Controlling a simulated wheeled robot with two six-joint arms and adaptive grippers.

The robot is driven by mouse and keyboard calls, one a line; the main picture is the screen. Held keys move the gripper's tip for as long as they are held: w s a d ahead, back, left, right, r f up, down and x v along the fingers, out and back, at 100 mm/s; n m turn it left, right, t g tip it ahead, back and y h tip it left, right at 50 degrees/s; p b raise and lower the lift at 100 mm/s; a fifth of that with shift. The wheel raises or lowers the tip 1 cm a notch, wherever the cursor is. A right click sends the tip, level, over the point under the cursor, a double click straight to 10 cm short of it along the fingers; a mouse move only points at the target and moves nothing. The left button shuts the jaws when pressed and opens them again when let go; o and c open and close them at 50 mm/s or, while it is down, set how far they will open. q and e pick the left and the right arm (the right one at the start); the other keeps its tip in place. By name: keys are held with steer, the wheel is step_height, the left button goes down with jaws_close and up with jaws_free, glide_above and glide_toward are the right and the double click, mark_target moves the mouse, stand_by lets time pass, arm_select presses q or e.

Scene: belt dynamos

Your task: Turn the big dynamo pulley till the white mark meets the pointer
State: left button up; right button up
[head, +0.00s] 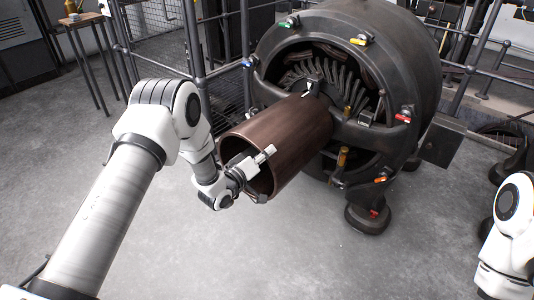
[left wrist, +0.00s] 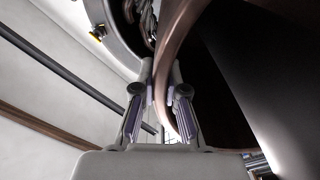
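The big brown dynamo pulley (head: 290,133) is a wide hollow drum sticking out from the dark dynamo (head: 412,50). A small pale streak (head: 307,94), perhaps the white mark, shows at the pulley's far upper edge. A dark upright piece (head: 314,83), perhaps the pointer, stands close to it. I cannot tell whether they line up. My left gripper (head: 258,161) is at the pulley's near open end. In the left wrist view its fingers (left wrist: 161,92) stand close together, one on each side of the pulley's curved rim (left wrist: 172,35). My right gripper is out of view.
Coloured tags, such as a yellow one (head: 359,42) and a red one (head: 403,118), sit around the dynamo housing. Metal railings (head: 200,55) stand behind and left. A small table (head: 80,20) is at the upper left. The floor in front is clear.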

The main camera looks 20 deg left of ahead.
arm_select(q)
steer(key=o, duration=0.4)
steer(key=shift+c, duration=0.2)
steer(key=v, duration=1.2)
